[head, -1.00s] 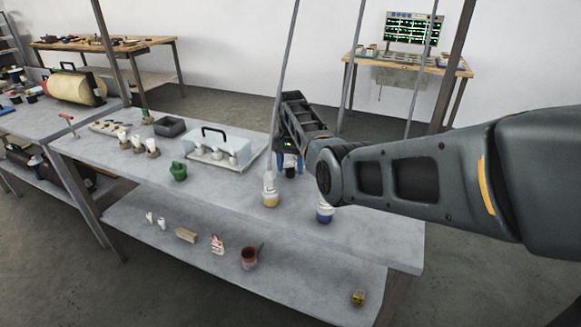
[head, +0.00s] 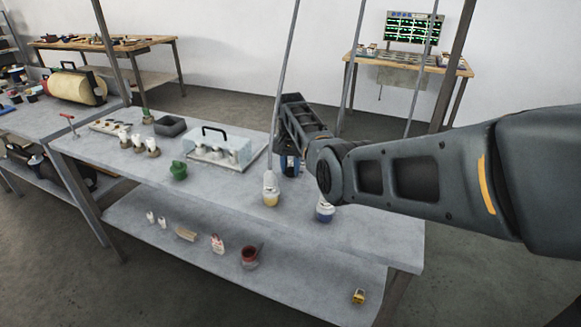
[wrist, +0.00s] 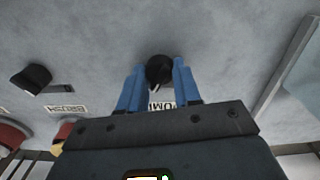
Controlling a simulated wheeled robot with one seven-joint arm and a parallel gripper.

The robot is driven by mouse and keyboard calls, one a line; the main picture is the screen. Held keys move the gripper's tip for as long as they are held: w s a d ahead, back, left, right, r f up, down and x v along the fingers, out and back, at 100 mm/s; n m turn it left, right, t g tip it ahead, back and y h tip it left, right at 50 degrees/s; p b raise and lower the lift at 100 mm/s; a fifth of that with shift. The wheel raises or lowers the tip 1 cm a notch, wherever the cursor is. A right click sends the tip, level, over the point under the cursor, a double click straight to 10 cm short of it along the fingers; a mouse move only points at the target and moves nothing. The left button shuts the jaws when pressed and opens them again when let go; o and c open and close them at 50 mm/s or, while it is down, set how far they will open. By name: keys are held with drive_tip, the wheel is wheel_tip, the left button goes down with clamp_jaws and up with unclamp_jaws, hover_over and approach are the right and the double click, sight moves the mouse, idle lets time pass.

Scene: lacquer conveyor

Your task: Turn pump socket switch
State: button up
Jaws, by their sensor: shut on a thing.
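A round black knob (wrist: 158,71), which I take to be the pump socket switch, stands on the grey bench top in the wrist view. The two blue fingers of my gripper (wrist: 157,80) are shut on it, one on each side. A white label (wrist: 161,105) lies just behind the knob, partly hidden by the fingers and only partly readable. In the head view my gripper (head: 290,168) points down at the bench top behind the two bottles. The knob is hidden there.
A second black knob (wrist: 32,78) with a BRUSH label (wrist: 66,108) is left in the wrist view. A yellow-banded bottle (head: 270,190) and a blue-banded bottle (head: 324,211) stand near my gripper.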

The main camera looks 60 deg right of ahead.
sight(291, 167)
drive_tip(key=shift+n, duration=0.4)
drive_tip(key=n, duration=1.1)
drive_tip(key=shift+p, duration=0.35)
idle(0.3)
drive_tip(key=o, duration=1.1)
drive_tip(key=shift+c, duration=0.2)
drive_tip(key=shift+r, duration=3.95)
